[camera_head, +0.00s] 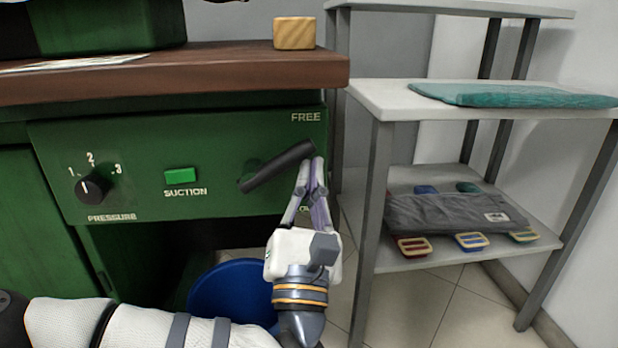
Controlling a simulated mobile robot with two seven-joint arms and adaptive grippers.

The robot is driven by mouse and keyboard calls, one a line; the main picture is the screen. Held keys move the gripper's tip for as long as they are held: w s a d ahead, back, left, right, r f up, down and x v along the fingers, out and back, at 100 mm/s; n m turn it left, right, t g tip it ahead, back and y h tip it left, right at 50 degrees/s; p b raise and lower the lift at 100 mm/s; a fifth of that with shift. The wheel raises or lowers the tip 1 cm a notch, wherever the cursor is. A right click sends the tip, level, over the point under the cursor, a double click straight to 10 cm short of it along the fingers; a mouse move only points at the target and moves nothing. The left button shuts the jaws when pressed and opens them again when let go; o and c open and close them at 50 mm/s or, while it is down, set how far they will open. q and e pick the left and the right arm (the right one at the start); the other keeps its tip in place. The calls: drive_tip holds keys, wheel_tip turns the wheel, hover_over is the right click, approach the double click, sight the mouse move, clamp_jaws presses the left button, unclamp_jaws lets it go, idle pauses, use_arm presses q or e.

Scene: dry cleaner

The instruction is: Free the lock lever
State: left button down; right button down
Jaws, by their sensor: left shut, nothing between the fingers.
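The lock lever (277,166) is a black bar on the right part of a green panel (135,140). It slants up to the right from its pivot, its outer end below the white word FREE. Another label lower on the panel is mostly hidden behind my gripper. My left gripper (318,160) points up with its fingers shut and empty. Its fingertips are at the outer end of the lever, just right of and below it; I cannot tell whether they touch. My right gripper is not in view.
The panel also has a pressure knob (92,187) and a green suction button (181,175). A wooden block (294,33) sits on the brown worktop (200,72) above. A blue bucket (225,292) stands below. A grey shelf rack (372,200) stands close on the right.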

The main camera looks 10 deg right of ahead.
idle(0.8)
use_arm(q)
drive_tip(key=s+d+f+b, duration=0.1)
drive_tip(key=s+d+f, duration=0.3)
drive_tip(key=s+f, duration=0.4)
drive_tip(key=shift+s+d, duration=0.4)
drive_tip(key=shift+s, duration=0.15)
drive_tip(key=shift+f, duration=0.1)
